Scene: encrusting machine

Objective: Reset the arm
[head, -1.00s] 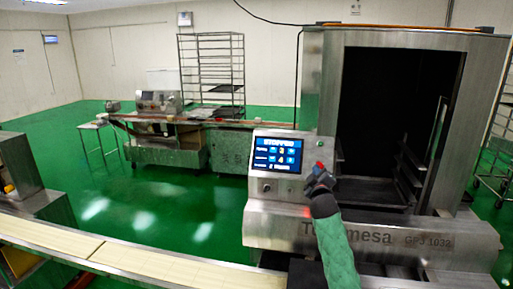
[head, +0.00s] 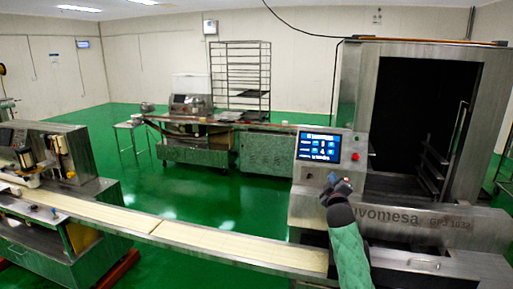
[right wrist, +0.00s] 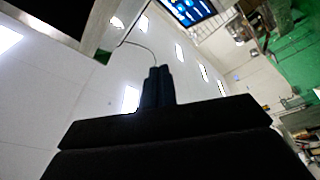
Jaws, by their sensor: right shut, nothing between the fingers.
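My right gripper (head: 336,184) is in front of the steel machine (head: 375,120), below its blue control screen (head: 319,147) and the red button (head: 355,156). Its fingers are together with nothing between them. They also show shut in the right wrist view (right wrist: 158,72), with the screen (right wrist: 188,10) beyond them at the top. The gripper is apart from the screen. My right arm, in a green sleeve, comes up from the bottom of the head view. My left gripper is not in view.
A conveyor belt (head: 200,237) runs from the machine at the left (head: 40,165) toward the right. Another machine (head: 190,130) and a tall rack (head: 241,75) stand at the back. Green floor (head: 225,195) lies open between.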

